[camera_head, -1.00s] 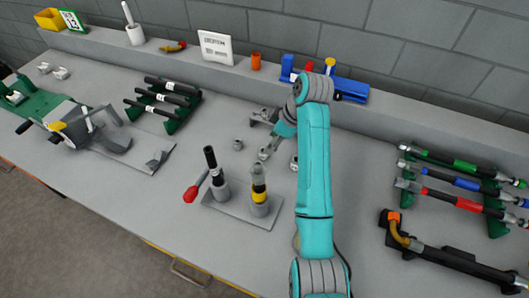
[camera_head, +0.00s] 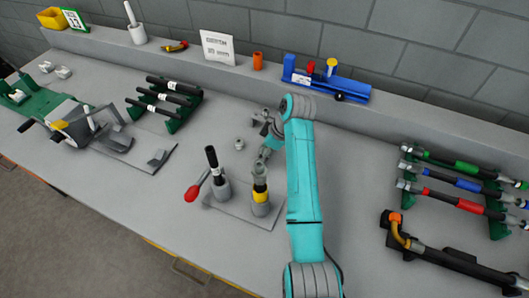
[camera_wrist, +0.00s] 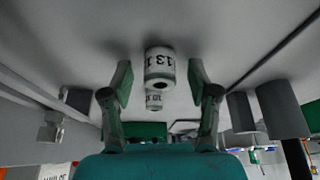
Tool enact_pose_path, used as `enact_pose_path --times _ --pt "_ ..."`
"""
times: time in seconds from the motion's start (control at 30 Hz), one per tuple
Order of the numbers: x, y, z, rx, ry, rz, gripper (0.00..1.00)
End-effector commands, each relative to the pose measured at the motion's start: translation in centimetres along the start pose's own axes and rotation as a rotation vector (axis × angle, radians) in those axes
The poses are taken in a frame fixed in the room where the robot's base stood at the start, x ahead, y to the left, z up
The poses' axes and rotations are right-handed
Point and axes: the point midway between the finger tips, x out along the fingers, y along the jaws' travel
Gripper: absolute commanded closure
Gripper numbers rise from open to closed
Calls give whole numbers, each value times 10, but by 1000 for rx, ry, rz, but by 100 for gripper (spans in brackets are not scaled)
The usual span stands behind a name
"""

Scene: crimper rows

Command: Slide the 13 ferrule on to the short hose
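In the wrist view the ferrule marked 13 (camera_wrist: 159,65) lies between the two fingers of my gripper (camera_wrist: 160,83). A gap shows on each side, so the fingers are open and appear not to touch it. A second marked ferrule (camera_wrist: 154,102) shows just beyond it; its number is hard to read. In the head view my gripper (camera_head: 264,152) is low over the table behind the upright stand; the 13 ferrule cannot be made out there. A black hose with a white band (camera_head: 213,162) stands upright in a grey holder. I cannot tell which hose is the short one.
A yellow-banded upright piece (camera_head: 260,187) stands close in front of my gripper. Loose ferrules (camera_head: 239,143) lie near. A hose rack (camera_head: 165,97) and a crimper (camera_head: 75,122) are at left; coloured hoses (camera_head: 455,183) at right. A blue tool (camera_head: 325,84) is on the back ledge.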

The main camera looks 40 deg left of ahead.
Motion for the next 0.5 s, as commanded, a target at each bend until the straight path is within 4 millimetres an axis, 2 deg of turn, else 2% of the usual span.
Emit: enact_pose_path --times 0.03,0.2,0.23,0.5 --pt "0 0 0 0 0 0 52" --pt "0 0 0 0 0 0 95" --pt "0 0 0 0 0 0 100" --pt "-1 0 0 0 0 0 100"
